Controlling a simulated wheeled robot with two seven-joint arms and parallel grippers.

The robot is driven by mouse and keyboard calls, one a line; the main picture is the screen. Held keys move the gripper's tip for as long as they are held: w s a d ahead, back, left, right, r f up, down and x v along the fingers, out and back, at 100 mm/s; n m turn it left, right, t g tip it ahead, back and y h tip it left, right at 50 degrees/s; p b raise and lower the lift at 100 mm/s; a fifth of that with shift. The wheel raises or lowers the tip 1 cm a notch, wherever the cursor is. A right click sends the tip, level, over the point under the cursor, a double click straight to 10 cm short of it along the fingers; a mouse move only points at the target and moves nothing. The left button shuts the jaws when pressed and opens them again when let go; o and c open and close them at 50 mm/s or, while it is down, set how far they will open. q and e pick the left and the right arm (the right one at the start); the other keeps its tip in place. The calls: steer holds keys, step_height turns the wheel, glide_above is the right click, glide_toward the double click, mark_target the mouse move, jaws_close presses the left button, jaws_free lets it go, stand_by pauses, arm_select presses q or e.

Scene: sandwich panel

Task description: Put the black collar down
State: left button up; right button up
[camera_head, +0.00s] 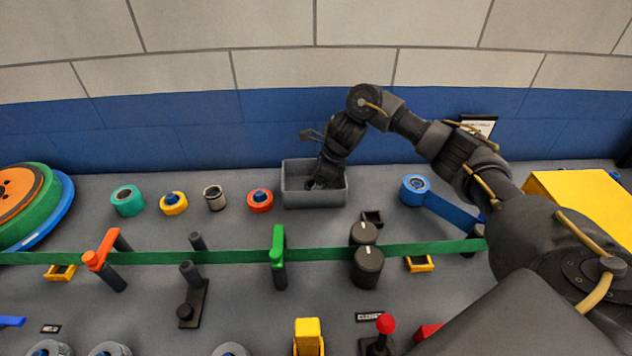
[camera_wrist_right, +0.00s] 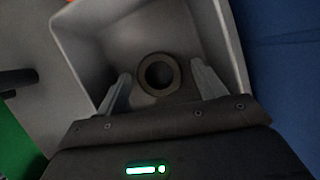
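The black collar (camera_wrist_right: 144,76) is a dark ring that shows in the right wrist view, inside a grey open bin (camera_wrist_right: 88,62). It appears to lie flat on the bin's floor. My right gripper (camera_wrist_right: 160,88) is open, with one finger on each side of the collar and visible gaps between. In the head view my right gripper (camera_head: 325,180) reaches down into the grey bin (camera_head: 315,201), and the collar is hidden there by the gripper and the bin walls. My left gripper is not in view.
A row of coloured rings, including a teal one (camera_head: 127,201) and a red one (camera_head: 260,201), stands left of the bin. A blue tape roll (camera_head: 415,190) is to its right. A green strap (camera_head: 190,257) crosses in front over several posts. A blue wall band (camera_head: 200,130) rises behind.

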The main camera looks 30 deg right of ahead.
steer(key=shift+r, duration=0.3)
steer(key=v, duration=1.1)
steer(key=shift+s+d+r+p, duration=0.15)
steer(key=shift+s+r+p, duration=0.05)
steer(key=shift+r+p, duration=0.2)
